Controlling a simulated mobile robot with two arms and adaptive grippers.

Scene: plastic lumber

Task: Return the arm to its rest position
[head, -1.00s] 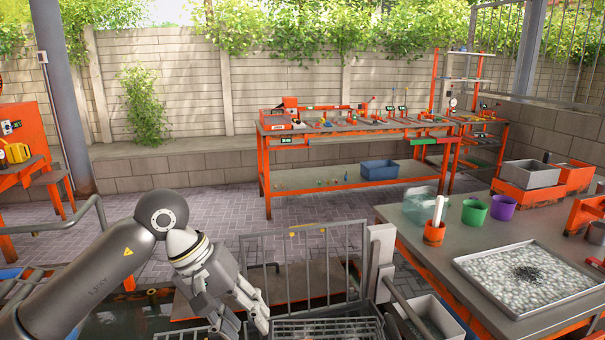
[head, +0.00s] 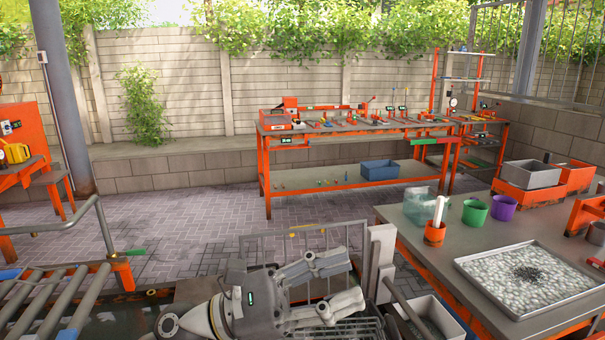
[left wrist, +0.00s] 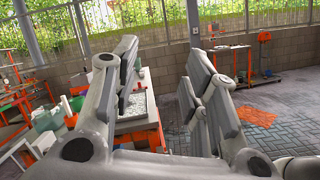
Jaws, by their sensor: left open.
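My left gripper (head: 340,282) is low in the middle of the head view, pointing right. Its two fingers are spread apart with nothing between them, so it is open and empty. It is in front of the grey wire gate and above a wire basket (head: 350,330). In the left wrist view both fingers of the left gripper (left wrist: 160,75) stand wide apart, with the tray on the workbench seen through the gap. My right gripper is not in view.
At right, a workbench (head: 455,262) holds a tray of pellets (head: 480,266), a green pot (head: 474,212), a purple pot (head: 503,207) and an orange cup (head: 435,233). A metal gate (head: 265,250) and post (head: 381,255) stand close by. A roller conveyor (head: 50,300) is at left. Paving behind is clear.

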